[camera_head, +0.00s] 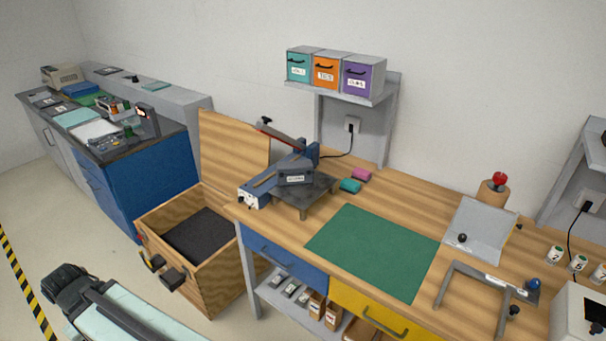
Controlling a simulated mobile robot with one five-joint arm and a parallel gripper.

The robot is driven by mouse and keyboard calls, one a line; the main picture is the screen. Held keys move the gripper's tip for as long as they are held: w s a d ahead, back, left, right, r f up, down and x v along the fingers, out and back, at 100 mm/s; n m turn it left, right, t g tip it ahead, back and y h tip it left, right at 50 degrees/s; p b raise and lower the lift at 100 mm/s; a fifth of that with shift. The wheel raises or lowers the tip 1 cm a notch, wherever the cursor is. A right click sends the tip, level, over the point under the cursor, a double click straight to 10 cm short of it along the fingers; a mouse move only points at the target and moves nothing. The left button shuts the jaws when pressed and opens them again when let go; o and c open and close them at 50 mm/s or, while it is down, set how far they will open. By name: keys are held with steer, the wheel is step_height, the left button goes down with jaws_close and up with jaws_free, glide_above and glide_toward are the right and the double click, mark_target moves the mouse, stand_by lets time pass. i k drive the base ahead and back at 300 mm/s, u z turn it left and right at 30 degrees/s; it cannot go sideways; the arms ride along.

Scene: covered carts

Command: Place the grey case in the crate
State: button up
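The grey case (296,177), a small dark grey box with a white label, rests on a low grey stand (319,190) at the back left of the workbench. The crate (224,280) is a wooden box left of the bench. Its lid (236,138) stands raised at the back, and its inside shows a dark bottom with nothing visible on it. A dark jointed part at the lower left seems to belong to my arm. I cannot make out the fingers of my gripper. No gripper touches the case.
The green mat (374,252) is bare. A shelf (340,91) with several bins hangs behind. A blue cabinet (150,180) stands behind the crate.

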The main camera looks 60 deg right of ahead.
mark_target(203, 259)
steer(key=z, duration=0.9)
steer(key=i, duration=1)
steer(key=z, duration=0.05)
